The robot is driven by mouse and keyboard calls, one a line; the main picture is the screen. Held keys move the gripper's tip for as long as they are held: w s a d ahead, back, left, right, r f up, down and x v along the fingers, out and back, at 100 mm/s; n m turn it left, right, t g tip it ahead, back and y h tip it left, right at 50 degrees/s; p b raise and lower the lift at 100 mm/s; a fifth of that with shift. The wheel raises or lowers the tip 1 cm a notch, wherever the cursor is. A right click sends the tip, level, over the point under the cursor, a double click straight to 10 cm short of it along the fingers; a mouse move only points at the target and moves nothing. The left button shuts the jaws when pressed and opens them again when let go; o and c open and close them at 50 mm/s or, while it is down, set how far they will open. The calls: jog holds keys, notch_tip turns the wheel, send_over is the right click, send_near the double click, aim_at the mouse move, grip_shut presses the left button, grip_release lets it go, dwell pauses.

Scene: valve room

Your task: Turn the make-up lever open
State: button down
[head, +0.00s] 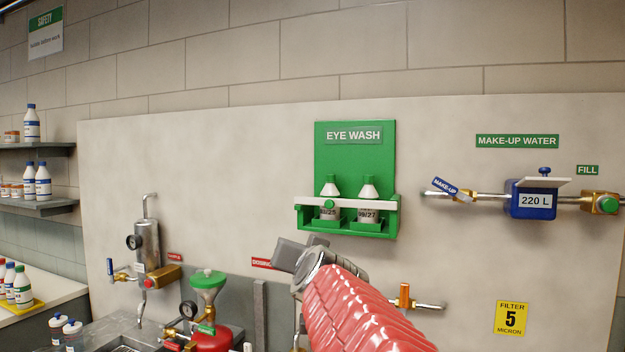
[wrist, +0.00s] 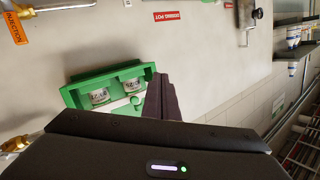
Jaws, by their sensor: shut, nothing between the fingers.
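The make-up lever (head: 446,188) is a blue handle with a white-lettered MAKE-UP label, at the right in the head view. It sits on a brass valve in a horizontal steel pipe and slants down to the right, at an angle to the pipe. My gripper (head: 297,248) is shut and empty, below and left of the green eye wash station, well left of and lower than the lever. In the wrist view the shut fingers (wrist: 161,97) stand beside the eye wash holder. The lever does not show in the wrist view.
The eye wash station (head: 347,217) with two bottles projects from the wall between my gripper and the lever. A blue 220 L meter (head: 531,200) follows on the same pipe, then a green-capped FILL valve (head: 606,203). An orange-handled valve (head: 404,296) is lower down.

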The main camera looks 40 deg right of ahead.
jog(key=s+d+r+m+g+h, duration=0.3)
jog(key=s+d+r+m+h, duration=0.2)
jog(key=s+d, duration=0.5)
jog(key=s+d+r+m+g+h, duration=0.4)
jog(key=s+d+r+m+h, duration=0.1)
jog(key=s+d+r, duration=0.4)
jog(key=s+d+h, duration=0.1)
jog(key=s, duration=0.1)
jog(key=shift+s+d+r+g+h, duration=0.2)
jog(key=shift+s+r+g+h, duration=0.1)
jog(key=shift+s+r+h, duration=0.1)
jog(key=shift+w, duration=0.1)
notch_tip(320, 180, up, 3)
send_over(452, 190)
jog(key=s+a, duration=0.1)
jog(key=a, duration=0.1)
jog(key=shift+w+a+f, duration=0.15)
jog(key=shift+w+f, duration=0.05)
jog(key=shift+f, duration=0.4)
jog(key=shift+w+a+f, duration=0.15)
jog(key=shift+w+f, duration=0.05)
jog(key=shift+f, duration=0.45)
jog(key=shift+w+a+f, duration=0.15)
jog(key=shift+w+f, duration=0.05)
jog(key=shift+f, duration=0.4)
